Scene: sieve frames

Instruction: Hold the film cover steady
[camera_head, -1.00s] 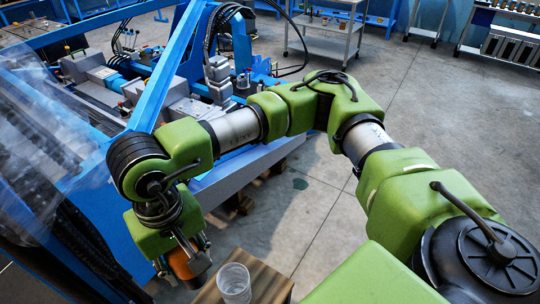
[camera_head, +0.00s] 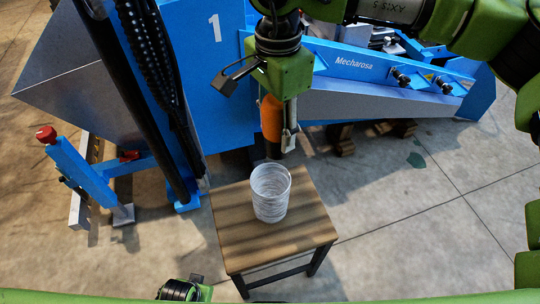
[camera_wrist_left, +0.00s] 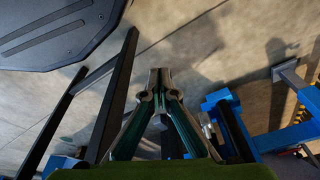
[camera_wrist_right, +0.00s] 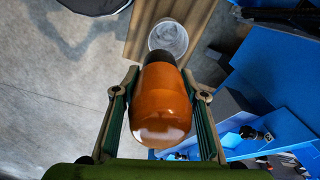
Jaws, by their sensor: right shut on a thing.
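My right gripper (camera_head: 285,135) is shut on an orange bottle (camera_head: 271,118) with a dark lower end, held beside the machine above the stool's back edge. In the right wrist view the bottle (camera_wrist_right: 162,105) lies between the two fingers (camera_wrist_right: 160,92), its dark end toward a clear cup (camera_wrist_right: 168,38). My left gripper (camera_wrist_left: 159,78) shows in the left wrist view with its fingertips together and nothing seen between them. In the head view only part of the left wrist shows at the bottom edge. The film cover is not visible in any current view.
The clear cup (camera_head: 270,193) stands upright on a wooden-topped stool (camera_head: 300,225). A blue machine (camera_head: 215,75) marked 1 stands behind it. A blue foot with a red knob (camera_head: 46,134) is at the left. Concrete floor (camera_head: 400,240) is free to the right.

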